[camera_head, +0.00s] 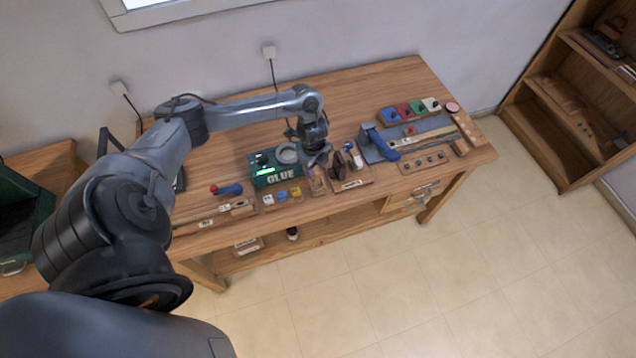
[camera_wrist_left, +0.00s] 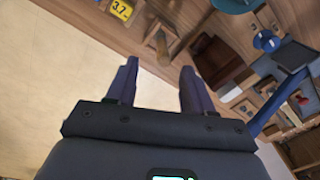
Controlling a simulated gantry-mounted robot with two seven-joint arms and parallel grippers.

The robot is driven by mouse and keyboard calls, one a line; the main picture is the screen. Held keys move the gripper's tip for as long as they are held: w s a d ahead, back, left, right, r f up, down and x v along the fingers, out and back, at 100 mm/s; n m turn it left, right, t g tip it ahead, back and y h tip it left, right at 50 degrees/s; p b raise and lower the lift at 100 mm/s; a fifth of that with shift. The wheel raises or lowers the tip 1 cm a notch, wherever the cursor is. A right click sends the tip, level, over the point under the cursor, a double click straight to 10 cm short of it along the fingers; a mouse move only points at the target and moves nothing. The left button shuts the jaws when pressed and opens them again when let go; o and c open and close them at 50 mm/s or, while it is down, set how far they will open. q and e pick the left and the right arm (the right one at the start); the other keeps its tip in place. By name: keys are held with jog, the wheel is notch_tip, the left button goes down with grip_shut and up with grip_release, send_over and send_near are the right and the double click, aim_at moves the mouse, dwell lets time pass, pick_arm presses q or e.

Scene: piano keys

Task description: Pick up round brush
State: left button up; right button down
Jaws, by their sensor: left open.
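My left gripper (camera_head: 314,160) hangs over the front middle of the workbench, beside the glue box. In the left wrist view its two fingers (camera_wrist_left: 160,85) are apart with nothing between them. Just beyond the fingertips a small tan, upright piece (camera_wrist_left: 161,44) stands on a wooden holder. It looks like the round brush, but I cannot be sure. In the head view a tan piece on a small wooden holder (camera_head: 317,183) sits just below the gripper, partly hidden by it. My right gripper is not in view.
The green glue box (camera_head: 277,172) stands left of the gripper. A dark brown brush-like piece (camera_head: 338,166) stands close on its right. A blue clamp-like tool (camera_head: 380,146) is farther right. The bench's back is clear.

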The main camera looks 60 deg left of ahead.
aim_at(317, 173)
pick_arm(q)
jog(key=shift+w+f, duration=0.2)
jog(key=shift+f, duration=1.55)
jog(key=shift+w+f, duration=0.2)
jog(key=shift+f, duration=1.55)
grip_shut()
